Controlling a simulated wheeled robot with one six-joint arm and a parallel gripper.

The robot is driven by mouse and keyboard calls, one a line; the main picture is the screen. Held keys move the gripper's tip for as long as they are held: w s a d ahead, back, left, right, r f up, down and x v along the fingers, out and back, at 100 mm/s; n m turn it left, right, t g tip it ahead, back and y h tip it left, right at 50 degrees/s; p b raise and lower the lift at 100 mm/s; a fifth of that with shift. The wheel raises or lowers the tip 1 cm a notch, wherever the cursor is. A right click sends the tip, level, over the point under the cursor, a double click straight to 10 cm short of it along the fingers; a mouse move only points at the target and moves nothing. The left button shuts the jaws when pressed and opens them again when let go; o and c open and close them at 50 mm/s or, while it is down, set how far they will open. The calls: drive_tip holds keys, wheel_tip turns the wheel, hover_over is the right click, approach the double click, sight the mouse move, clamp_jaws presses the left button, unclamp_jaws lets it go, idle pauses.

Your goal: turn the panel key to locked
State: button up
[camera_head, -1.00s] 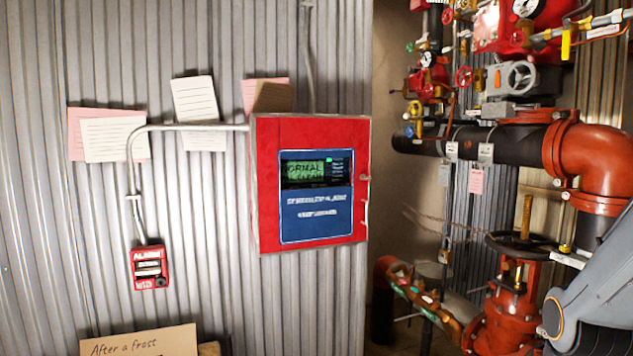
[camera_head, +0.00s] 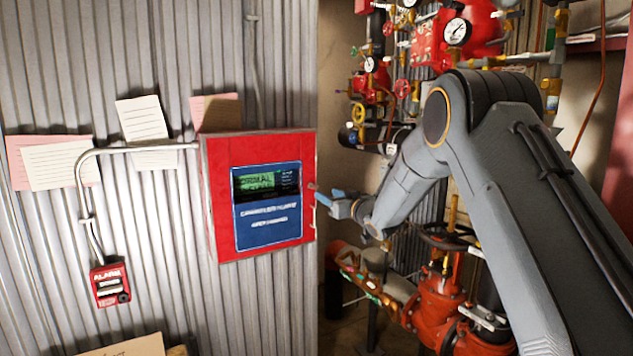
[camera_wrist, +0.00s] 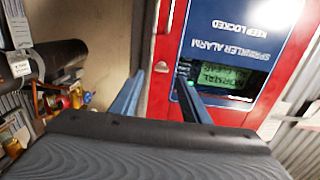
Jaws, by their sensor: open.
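The red alarm panel (camera_head: 222,215) hangs on the corrugated wall, its door closed, with a blue label and a lit green display (camera_head: 258,183). Its right edge carries a small light handle or key (camera_head: 316,200); I cannot tell which way it is turned. My gripper (camera_head: 318,192) is beside that right edge, its fingers pointing at the panel. In the wrist view the open fingers (camera_wrist: 160,92) stand apart with nothing between them, in front of the panel edge (camera_wrist: 166,62). The image there is upside down. I cannot tell whether a finger touches the panel.
A red alarm pull box (camera_head: 110,285) hangs at the lower left, joined by a grey conduit (camera_head: 92,220). Paper notes (camera_head: 143,120) are on the wall above. Red valves and pipes (camera_head: 440,310) crowd the space to the right, behind my arm.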

sight(310, 187)
drive_tip(key=p+x, duration=0.2)
drive_tip(key=x, duration=0.6)
drive_tip(key=shift+a+r+p, duration=0.2)
drive_tip(key=shift+r+p, duration=0.05)
drive_tip(key=shift+p, duration=0.1)
drive_tip(key=shift+s, duration=0.1)
drive_tip(key=shift+c, duration=0.2)
drive_tip(key=c, duration=1)
